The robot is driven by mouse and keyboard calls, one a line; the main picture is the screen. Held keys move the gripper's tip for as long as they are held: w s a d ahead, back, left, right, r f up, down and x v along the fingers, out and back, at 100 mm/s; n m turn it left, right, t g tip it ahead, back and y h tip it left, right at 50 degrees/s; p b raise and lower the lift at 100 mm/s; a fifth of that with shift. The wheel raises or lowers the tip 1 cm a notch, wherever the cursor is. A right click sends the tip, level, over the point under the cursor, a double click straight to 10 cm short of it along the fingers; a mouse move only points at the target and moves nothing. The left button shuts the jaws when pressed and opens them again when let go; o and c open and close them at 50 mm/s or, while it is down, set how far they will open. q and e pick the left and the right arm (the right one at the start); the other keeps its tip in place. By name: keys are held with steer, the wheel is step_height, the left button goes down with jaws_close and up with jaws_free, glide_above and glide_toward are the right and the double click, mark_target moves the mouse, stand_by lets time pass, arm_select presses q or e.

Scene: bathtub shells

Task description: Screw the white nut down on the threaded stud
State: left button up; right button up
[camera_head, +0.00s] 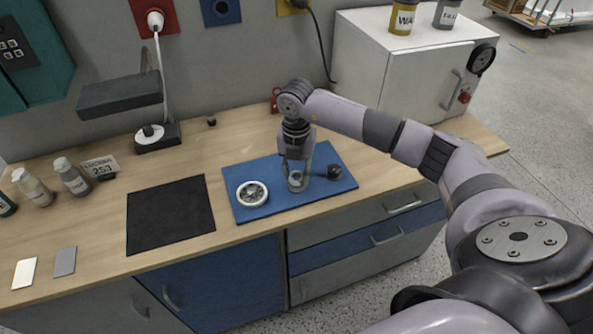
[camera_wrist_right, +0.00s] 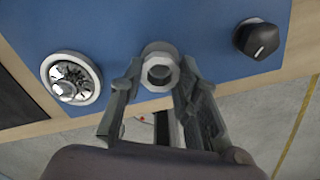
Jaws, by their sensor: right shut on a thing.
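The white nut (camera_wrist_right: 159,71) sits between the fingertips of my right gripper (camera_wrist_right: 158,82) in the right wrist view, with a round pale-grey collar around its far side. In the head view my right gripper (camera_head: 297,178) points down over the blue mat, shut on the nut (camera_head: 296,183). The nut's middle looks dark. I cannot make out the threaded stud, nor how far the nut sits on it. My left gripper is not in view.
The blue mat (camera_head: 240,212) also holds a round white-rimmed dial (camera_head: 252,193) to the left and a black knob (camera_head: 334,171) to the right. A black mat (camera_head: 170,214) lies left on the wooden bench. A white cabinet (camera_head: 400,65) stands at the back right.

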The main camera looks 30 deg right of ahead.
mark_target(296, 180)
steer(key=shift+f+b, duration=0.55)
steer(key=shift+f, duration=0.35)
steer(key=o, duration=1)
steer(key=shift+r, duration=0.1)
step_height(296, 180, up, 12)
